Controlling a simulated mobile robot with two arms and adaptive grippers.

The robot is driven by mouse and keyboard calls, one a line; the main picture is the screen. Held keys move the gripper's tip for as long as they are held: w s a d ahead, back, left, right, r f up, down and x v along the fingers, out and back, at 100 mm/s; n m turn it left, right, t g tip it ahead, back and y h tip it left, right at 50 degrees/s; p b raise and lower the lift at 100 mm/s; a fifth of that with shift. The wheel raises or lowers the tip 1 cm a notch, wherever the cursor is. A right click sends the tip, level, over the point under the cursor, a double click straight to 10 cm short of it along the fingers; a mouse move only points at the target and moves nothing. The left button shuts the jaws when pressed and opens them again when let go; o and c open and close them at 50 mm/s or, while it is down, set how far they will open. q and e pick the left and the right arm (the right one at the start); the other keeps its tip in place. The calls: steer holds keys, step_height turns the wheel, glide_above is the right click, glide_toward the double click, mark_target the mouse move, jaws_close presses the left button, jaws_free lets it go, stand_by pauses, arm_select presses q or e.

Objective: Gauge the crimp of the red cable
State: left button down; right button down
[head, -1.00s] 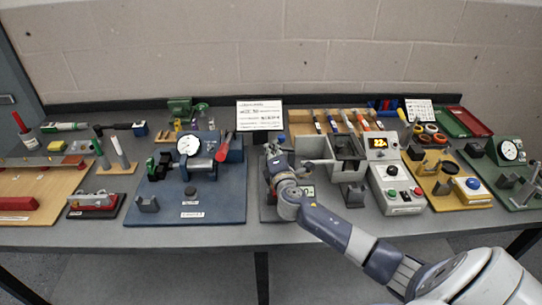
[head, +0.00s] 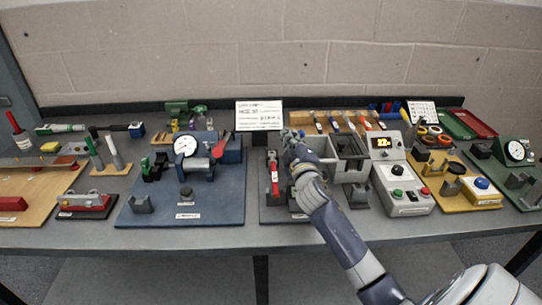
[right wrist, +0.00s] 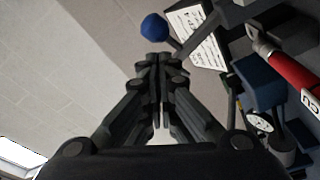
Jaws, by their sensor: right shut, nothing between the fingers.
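A red rod-like piece with a pale tag (head: 275,178), which looks like the red cable, stands on the dark grey board left of my right forearm. In the right wrist view a red piece with a white number tag (right wrist: 292,72) and a grey end lies at the right, apart from the fingers. My right gripper (head: 292,138) is over the back of that board; its fingers (right wrist: 160,62) are together and empty. The dial gauge (head: 186,143) with a red lever (head: 221,146) stands on the blue board (head: 213,208) to the left. My left gripper is out of view.
A white sheet (head: 259,114) stands behind the boards. A grey box with an orange display (head: 384,142) and a yellow board (head: 484,196) are at the right. A blue ball (right wrist: 153,27) is just beyond my fingertips in the wrist view. The table's front strip is clear.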

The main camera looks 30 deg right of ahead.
steer(key=shift+s+d+m, duration=0.25)
steer(key=shift+d+m, duration=0.15)
steer(key=shift+m, duration=0.5)
